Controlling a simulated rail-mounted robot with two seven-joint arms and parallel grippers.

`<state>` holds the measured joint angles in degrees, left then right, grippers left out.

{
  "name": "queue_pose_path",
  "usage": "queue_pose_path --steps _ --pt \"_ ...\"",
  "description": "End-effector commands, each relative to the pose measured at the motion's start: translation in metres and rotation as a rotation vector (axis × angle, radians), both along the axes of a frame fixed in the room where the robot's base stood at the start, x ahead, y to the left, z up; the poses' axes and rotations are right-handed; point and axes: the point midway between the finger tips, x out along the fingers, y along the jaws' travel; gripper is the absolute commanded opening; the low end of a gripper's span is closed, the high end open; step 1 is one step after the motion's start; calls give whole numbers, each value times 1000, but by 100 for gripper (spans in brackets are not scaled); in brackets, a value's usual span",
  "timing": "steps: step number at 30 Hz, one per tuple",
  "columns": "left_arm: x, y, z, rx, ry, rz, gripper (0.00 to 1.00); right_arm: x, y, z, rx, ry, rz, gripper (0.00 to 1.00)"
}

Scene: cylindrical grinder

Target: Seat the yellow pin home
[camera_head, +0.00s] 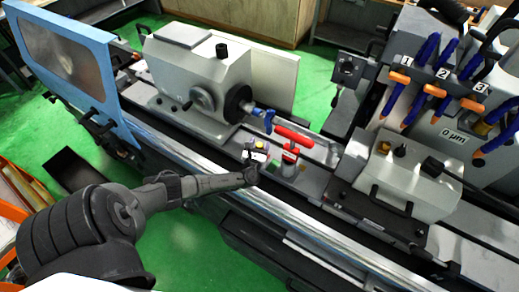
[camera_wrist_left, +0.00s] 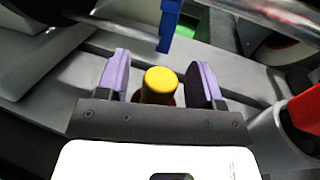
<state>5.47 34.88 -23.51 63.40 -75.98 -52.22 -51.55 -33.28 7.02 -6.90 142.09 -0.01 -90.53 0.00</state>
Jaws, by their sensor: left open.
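The yellow pin (camera_wrist_left: 160,84) shows its round yellow top in the left wrist view, with a darker body under it. It stands between the two purple finger pads of my open left gripper, with a small gap on each side. In the head view my left gripper (camera_head: 252,154) is over the machine bed, beside the small yellow top of the pin (camera_head: 260,145). The lower part of the pin and its hole are hidden, so I cannot tell how deep it sits. My right gripper is not in view.
A red-handled part (camera_head: 293,137) stands just right of the pin, with a green block (camera_head: 273,167) near it. A blue clamp (camera_head: 269,121) on the workpiece is close behind. The grey headstock (camera_head: 200,75) rises at the back left, and the tailstock (camera_head: 408,175) is at right.

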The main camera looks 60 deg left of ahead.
Motion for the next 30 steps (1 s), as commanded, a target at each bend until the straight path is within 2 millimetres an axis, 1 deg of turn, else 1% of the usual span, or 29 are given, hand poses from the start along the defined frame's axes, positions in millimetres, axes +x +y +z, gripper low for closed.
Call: queue_pose_path --steps 1,5,13,30 --pt "4 3 0 1 1 0 61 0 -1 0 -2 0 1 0" --pt "9 8 0 0 1 -1 61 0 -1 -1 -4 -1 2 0" --pt "10 9 0 -1 1 -1 60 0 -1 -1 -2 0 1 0" --pt "10 9 0 0 1 -1 5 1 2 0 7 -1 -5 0"
